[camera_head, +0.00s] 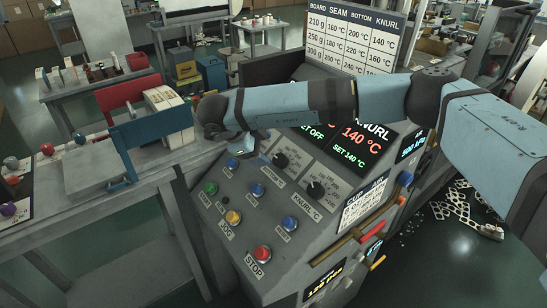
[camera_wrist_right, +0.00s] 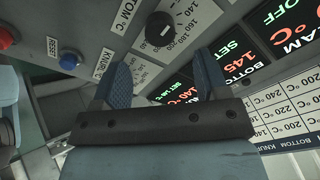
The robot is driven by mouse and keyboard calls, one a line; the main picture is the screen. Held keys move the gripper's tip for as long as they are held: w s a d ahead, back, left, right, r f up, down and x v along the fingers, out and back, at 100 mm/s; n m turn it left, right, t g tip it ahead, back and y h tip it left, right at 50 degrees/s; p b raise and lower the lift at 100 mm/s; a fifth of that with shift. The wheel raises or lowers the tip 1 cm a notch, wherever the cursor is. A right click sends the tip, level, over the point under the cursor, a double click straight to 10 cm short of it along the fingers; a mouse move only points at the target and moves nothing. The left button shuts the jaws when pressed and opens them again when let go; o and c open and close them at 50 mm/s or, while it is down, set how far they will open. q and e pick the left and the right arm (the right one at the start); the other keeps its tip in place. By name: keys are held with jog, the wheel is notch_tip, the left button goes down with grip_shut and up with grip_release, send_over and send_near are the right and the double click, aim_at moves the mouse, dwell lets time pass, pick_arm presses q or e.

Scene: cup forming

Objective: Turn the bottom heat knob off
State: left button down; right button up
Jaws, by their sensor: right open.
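The bottom heat knob (camera_head: 281,159) is a black dial on the sloped control panel (camera_head: 228,215). It also shows in the right wrist view (camera_wrist_right: 160,28), beside a partly cut-off label ending in "TOM °C". My right gripper (camera_head: 238,146) is left of the knob in the head view. In the wrist view its blue fingers (camera_wrist_right: 164,76) are apart and empty, with the knob beyond the tips, untouched. My left gripper is out of view.
The knurl knob (camera_head: 316,190) sits lower right of the bottom knob. Blue, green and yellow buttons and a red stop button (camera_head: 262,253) cover the front. Tools with coloured handles (camera_head: 372,232) lie along the right edge. A bench (camera_head: 75,220) stands left.

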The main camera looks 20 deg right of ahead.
jog(key=v, duration=0.6)
